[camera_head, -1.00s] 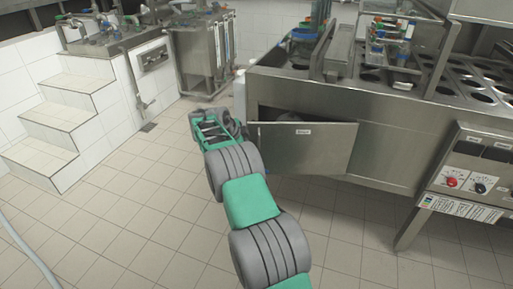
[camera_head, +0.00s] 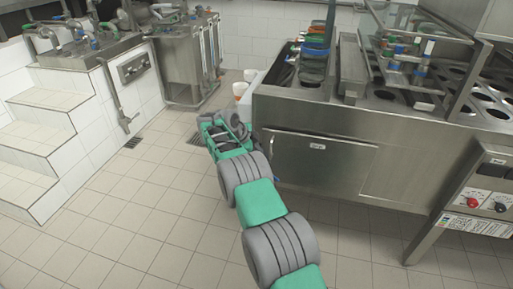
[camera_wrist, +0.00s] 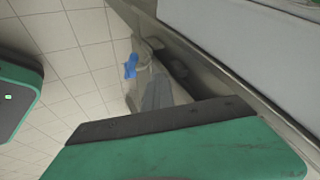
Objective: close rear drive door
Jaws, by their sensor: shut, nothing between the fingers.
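The rear drive door (camera_head: 325,168) is a steel panel with a small white label, on the side of the steel cup-filling machine. In the head view it lies flush or nearly flush with the machine's side. A thin dark line shows along its top edge. My gripper (camera_head: 236,124) is shut and empty, just left of the door's left edge and the machine's corner. Whether it touches the door cannot be told. In the wrist view, green and black gripper parts fill the lower edge, with a pale steel surface (camera_wrist: 265,45) at the upper right.
The machine (camera_head: 420,135) fills the right side, with an electrical box (camera_head: 492,185) and a leg. White steps (camera_head: 40,150) and a steel tank unit (camera_head: 185,65) stand at the left. A blue handle (camera_wrist: 131,66) shows in the wrist view.

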